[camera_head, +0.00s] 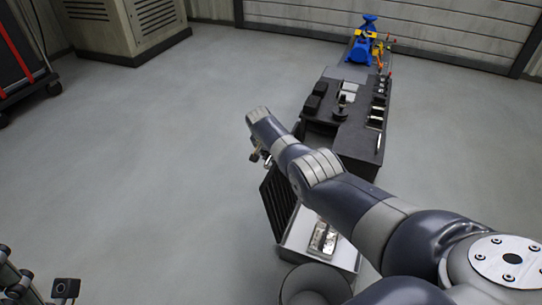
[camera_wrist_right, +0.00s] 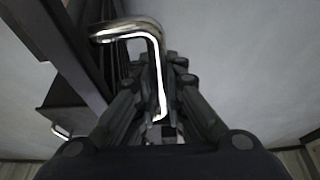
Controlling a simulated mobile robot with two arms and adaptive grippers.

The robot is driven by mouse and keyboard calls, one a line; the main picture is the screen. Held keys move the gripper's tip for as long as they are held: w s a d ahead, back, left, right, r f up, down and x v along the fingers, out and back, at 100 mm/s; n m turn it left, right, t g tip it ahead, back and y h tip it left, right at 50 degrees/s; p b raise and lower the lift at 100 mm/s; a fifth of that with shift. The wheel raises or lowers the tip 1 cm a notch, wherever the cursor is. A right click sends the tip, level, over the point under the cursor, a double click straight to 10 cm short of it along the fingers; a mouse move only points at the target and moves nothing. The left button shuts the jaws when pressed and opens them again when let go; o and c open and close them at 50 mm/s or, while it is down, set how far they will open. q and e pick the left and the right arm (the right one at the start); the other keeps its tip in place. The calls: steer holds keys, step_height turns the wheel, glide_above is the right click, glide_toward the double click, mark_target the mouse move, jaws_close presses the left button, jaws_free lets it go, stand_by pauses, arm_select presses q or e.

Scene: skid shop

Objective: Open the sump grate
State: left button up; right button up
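The sump grate (camera_head: 277,204) is a dark slatted panel, raised steeply at the left side of an open light-grey box (camera_head: 293,244). Its dark slats also show in the right wrist view. A bent chrome handle (camera_wrist_right: 128,30) runs between the fingers of my right gripper (camera_wrist_right: 165,90), which look closed around it. In the head view this gripper (camera_head: 260,156) is small beside the upper edge of the grate, partly hidden by my right arm. My left gripper (camera_head: 42,287) is partly in view at the bottom left; its fingers are unclear.
A silvery block (camera_head: 323,238) lies inside the box. A dark bench (camera_head: 352,140) with small parts stands behind, with a blue tool (camera_head: 362,45) at its far end. A grey cabinet (camera_head: 125,25) and a red-trimmed cart (camera_head: 20,60) stand back left. The left floor is clear.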

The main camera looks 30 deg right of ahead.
steer(key=shift+o, duration=0.8)
steer(key=shift+r, duration=0.1)
steer(key=shift+r, duration=0.1)
steer(key=v, duration=1.1)
steer(key=shift+a+r, duration=0.2)
steer(key=shift+r, duration=0.15)
